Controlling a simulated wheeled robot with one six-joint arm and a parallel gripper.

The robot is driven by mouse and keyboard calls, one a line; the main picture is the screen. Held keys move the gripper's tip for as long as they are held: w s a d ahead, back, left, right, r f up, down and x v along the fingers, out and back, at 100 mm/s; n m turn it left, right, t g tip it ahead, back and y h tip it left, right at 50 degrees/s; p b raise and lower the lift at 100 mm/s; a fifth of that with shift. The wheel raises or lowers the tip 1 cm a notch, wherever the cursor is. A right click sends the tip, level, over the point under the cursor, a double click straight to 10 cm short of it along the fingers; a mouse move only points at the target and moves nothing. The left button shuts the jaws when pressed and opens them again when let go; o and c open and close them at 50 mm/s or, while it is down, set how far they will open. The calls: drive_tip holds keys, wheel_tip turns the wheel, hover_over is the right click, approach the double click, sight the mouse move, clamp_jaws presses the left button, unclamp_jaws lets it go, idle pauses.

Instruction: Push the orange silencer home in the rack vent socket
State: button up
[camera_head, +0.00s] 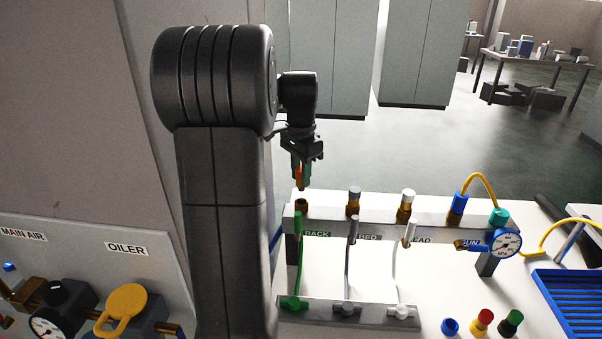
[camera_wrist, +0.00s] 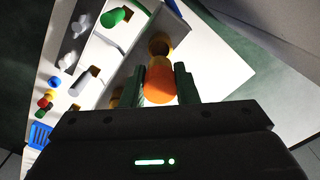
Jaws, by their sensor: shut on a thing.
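My gripper (camera_head: 301,180) is above the left end of the manifold, its green fingers pointing down. It is shut on the orange silencer (camera_head: 298,174). In the wrist view the silencer (camera_wrist: 160,84) sits between the two green fingers (camera_wrist: 160,88), its brass end pointing at the rack vent socket (camera_wrist: 159,43). In the head view the brass rack vent socket (camera_head: 301,204) stands on the manifold behind the green RACK label (camera_head: 317,234). The silencer looks roughly upright and just above the socket. I cannot tell whether its tip touches the socket.
Levers (camera_head: 353,230) rise in front. A blue tray (camera_head: 570,300) lies at right.

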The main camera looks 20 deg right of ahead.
sight(301, 188)
drive_tip(key=shift+r+p, duration=0.55)
drive_tip(key=shift+r, duration=0.45)
drive_tip(key=shift+f+b, duration=1.9)
drive_tip(key=shift+f, duration=1.45)
drive_tip(key=o, duration=1)
wheel_tip(301, 188, up, 14)
drive_tip(key=shift+f+b, duration=0.1)
drive_tip(key=shift+b, duration=0.35)
